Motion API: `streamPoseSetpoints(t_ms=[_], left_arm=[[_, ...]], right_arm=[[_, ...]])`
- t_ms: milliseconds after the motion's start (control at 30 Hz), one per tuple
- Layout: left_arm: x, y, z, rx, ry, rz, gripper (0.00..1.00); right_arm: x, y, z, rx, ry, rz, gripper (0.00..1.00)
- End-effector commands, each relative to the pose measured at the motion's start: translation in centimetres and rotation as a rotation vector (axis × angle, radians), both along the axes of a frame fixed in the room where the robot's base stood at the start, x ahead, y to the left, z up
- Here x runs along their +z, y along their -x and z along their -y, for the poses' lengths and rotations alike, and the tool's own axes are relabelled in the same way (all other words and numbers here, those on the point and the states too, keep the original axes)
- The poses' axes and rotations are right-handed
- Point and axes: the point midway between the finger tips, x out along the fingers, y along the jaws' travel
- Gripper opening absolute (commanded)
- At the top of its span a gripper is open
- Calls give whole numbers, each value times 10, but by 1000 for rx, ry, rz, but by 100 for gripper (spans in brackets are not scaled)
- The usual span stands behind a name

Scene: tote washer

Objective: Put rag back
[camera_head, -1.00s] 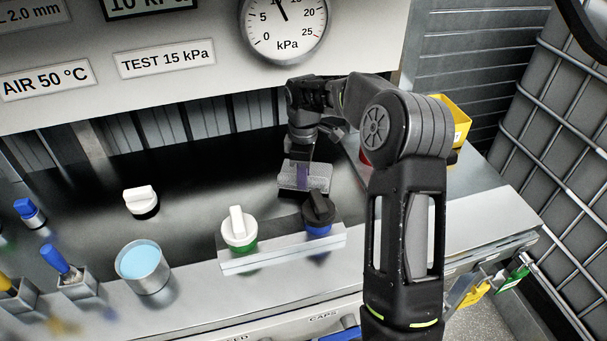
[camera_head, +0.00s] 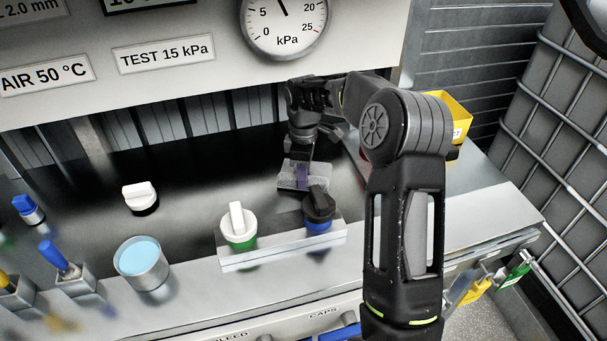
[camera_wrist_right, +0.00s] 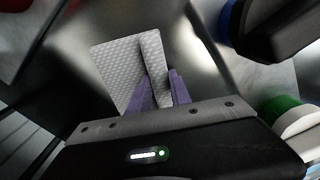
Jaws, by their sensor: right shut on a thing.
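The rag is a light grey, textured cloth (camera_head: 292,180) on the dark worktop, behind the black-and-blue cap. It shows larger in the right wrist view (camera_wrist_right: 122,68), with a raised fold between the purple fingertips. My right gripper (camera_head: 303,176) points down and is shut on the rag. The same gripper (camera_wrist_right: 160,92) is at the middle of the wrist view. I cannot tell whether the rag's underside touches the worktop. My left gripper is not in view.
A white-and-green cap (camera_head: 238,228) and a black-and-blue cap (camera_head: 318,210) sit on a metal rail in front of the rag. A cup of blue liquid (camera_head: 141,263) stands left, near a white knob (camera_head: 140,197). A yellow bin (camera_head: 455,115) stands at the back right.

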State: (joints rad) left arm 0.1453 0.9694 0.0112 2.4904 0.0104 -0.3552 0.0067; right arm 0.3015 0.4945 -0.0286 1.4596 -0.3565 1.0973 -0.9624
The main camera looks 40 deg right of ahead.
Motion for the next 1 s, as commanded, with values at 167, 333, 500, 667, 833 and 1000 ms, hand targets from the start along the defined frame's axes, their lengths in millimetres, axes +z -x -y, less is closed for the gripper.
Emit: streamPoseSetpoints(t_ms=[167,333,500,667,833,1000], left_arm=[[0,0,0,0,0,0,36],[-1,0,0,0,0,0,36],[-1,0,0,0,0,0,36],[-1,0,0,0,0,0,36],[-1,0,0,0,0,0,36],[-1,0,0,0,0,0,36]], right_arm=[[0,0,0,0,0,0,0],[-3,0,0,0,0,0,0],[-3,0,0,0,0,0,0],[-3,0,0,0,0,0,36],[-3,0,0,0,0,0,50],[-3,0,0,0,0,0,50]])
